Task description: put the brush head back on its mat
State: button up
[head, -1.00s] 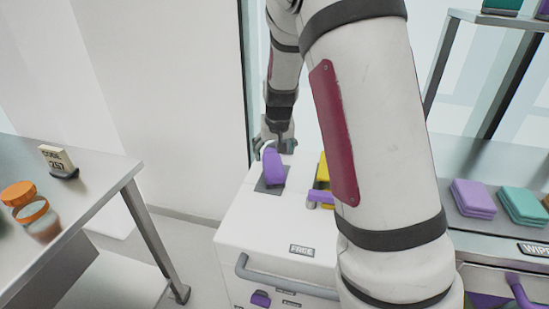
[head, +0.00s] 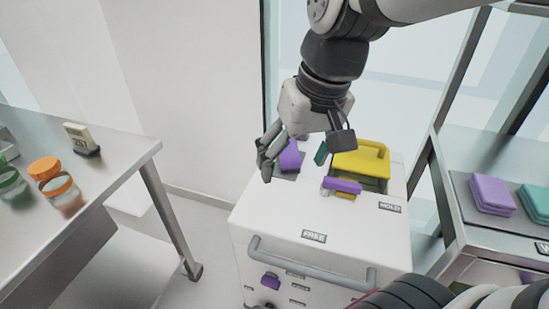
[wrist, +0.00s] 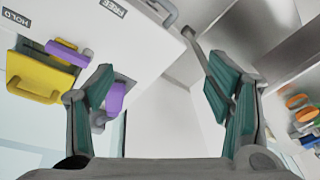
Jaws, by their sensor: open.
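A purple block (head: 290,156), which looks like the brush head, lies on a small dark grey mat (head: 284,178) at the back left of the white cart's top. My gripper partly hides both in the head view. My gripper (head: 293,164) is open and empty above the cart.
A yellow bin (head: 362,162) sits in the cart's opening, with a purple bar (head: 343,185) at its front. The cart top (head: 270,212) is clear in front. A steel table (head: 110,150) with orange-lidded jars (head: 57,187) is left; folded cloths (head: 491,193) lie right.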

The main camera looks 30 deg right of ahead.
jog(key=s+a+n, duration=0.1)
jog(key=s, duration=1.1)
jog(key=shift+s+a+f+g+h, duration=0.3)
jog(key=shift+s+a+f+h, duration=0.05)
jog(key=shift+s+h, duration=0.05)
notch_tip(320, 180, up, 12)
jog(key=t+p, duration=0.2)
jog(key=p, duration=0.8)
jog(key=shift+d, duration=0.2)
jog(key=shift+w, duration=0.1)
